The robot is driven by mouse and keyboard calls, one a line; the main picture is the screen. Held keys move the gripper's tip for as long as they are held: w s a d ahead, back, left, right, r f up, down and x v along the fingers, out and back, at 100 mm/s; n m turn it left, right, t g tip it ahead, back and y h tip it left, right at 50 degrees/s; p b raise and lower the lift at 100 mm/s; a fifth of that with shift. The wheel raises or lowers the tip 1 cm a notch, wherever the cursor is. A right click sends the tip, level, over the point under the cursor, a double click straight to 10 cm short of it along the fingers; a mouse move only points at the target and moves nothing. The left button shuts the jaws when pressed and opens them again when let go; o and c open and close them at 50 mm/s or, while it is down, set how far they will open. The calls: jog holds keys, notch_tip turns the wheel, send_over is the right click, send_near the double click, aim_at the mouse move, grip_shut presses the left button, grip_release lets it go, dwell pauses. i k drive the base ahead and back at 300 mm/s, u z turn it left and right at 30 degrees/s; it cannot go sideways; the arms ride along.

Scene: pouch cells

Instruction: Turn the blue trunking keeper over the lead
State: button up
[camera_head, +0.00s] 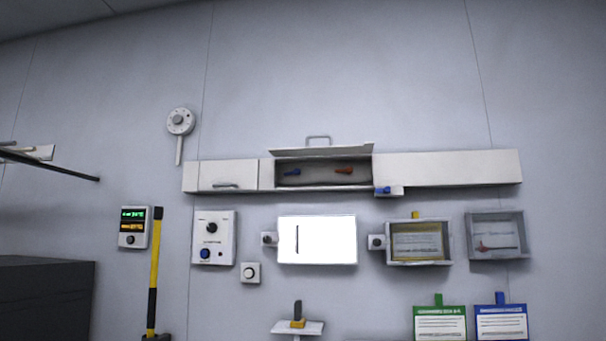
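A white trunking (450,168) runs along the wall, with one section open and its lid (322,150) raised. Inside the open section, a small blue keeper (291,172) sits at the left and an orange keeper (344,171) at the right. Both look roughly level, pointing sideways. A lead cannot be made out clearly in the grey recess. Another small blue piece (383,190) is on a little white block under the trunking, right of the opening. My gripper is not in view.
Below the trunking are a control box (213,230), a bright white panel (340,240) and two framed cases (418,232) (497,250). A small shelf (312,328) bears a dark and yellow item. A yellow-black pole (154,270) stands left. The wall before the opening looks unobstructed.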

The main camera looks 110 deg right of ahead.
aim_at(297, 172)
jog(key=u, duration=0.05)
jog(key=k, duration=1.5)
jog(key=z, duration=0.6)
jog(key=i, duration=0.75)
jog(key=u, duration=0.05)
